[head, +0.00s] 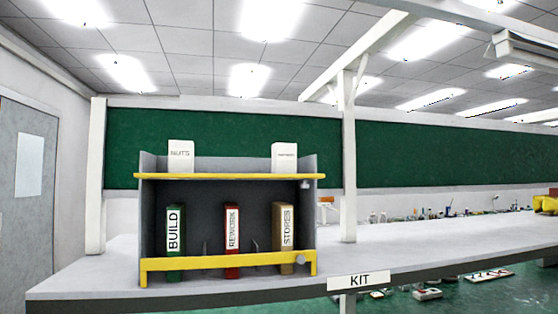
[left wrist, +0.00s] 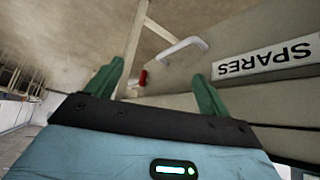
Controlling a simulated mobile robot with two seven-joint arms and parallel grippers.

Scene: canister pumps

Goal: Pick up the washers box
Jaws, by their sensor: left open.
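A white box (head: 285,157) stands upright on the right of the shelf unit's top board; its small label is too fine to read surely and may be the washers box. Another white box (head: 181,156), labelled NUTS, stands on the left of the same board. My left gripper (left wrist: 157,73) shows only in the left wrist view, with its two green fingers apart and nothing seen between them. Neither white box shows in that view. My right gripper is not in view.
The grey shelf unit with a yellow top edge (head: 230,176) stands on the counter (head: 90,279) marked KIT. Below its top stand BUILD (head: 175,262), REWORK (head: 232,262) and STORES (head: 283,254) binders. The left wrist view shows a SPARES sign (left wrist: 265,60) and a pale handle (left wrist: 183,47) near my fingers.

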